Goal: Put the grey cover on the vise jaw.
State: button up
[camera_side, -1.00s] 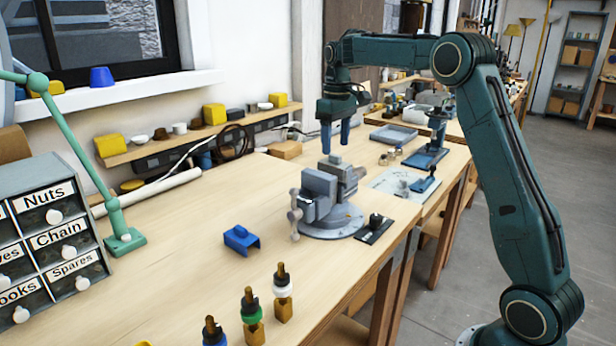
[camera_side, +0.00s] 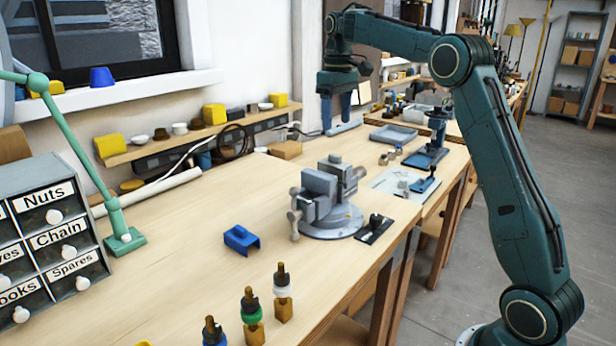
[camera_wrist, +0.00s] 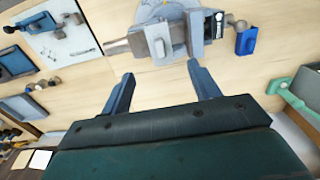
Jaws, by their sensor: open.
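The vise (camera_side: 332,222) stands on its round grey base on the bench; it also shows at the top of the wrist view (camera_wrist: 155,42). A grey block-shaped piece that looks like the grey cover (camera_side: 320,185) sits upright over the vise jaw nearer the blue cover; it also shows in the wrist view (camera_wrist: 194,32). How fully it is seated I cannot tell. My gripper (camera_side: 336,124) is open and empty, above and behind the vise in the side view. In the wrist view its two blue fingers (camera_wrist: 160,72) are apart, with only bare bench between them.
A blue cover (camera_side: 241,239) lies on the bench left of the vise. A small dark plate with a knob (camera_side: 375,229) lies right of it. Several bulb-like pieces (camera_side: 250,308) stand in front. A blue-grey tray (camera_side: 394,134) lies behind.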

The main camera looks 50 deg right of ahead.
jog(key=s+a+r+t, duration=0.3)
jog(key=s+a+r, duration=0.1)
jog(key=s+a, duration=0.85)
jog(key=s+a+f+t, duration=0.1)
jog(key=s+a+f, duration=0.2)
jog(key=s, duration=0.6)
jog(key=s+a+f+t, duration=0.1)
jog(key=s+a+f, duration=0.2)
jog(key=s+f, duration=0.4)
jog(key=shift+s+a+f+t, duration=0.25)
jog(key=shift+s+a+t, duration=0.1)
jog(key=shift+s, duration=0.7)
jog(key=shift+c, duration=0.4)
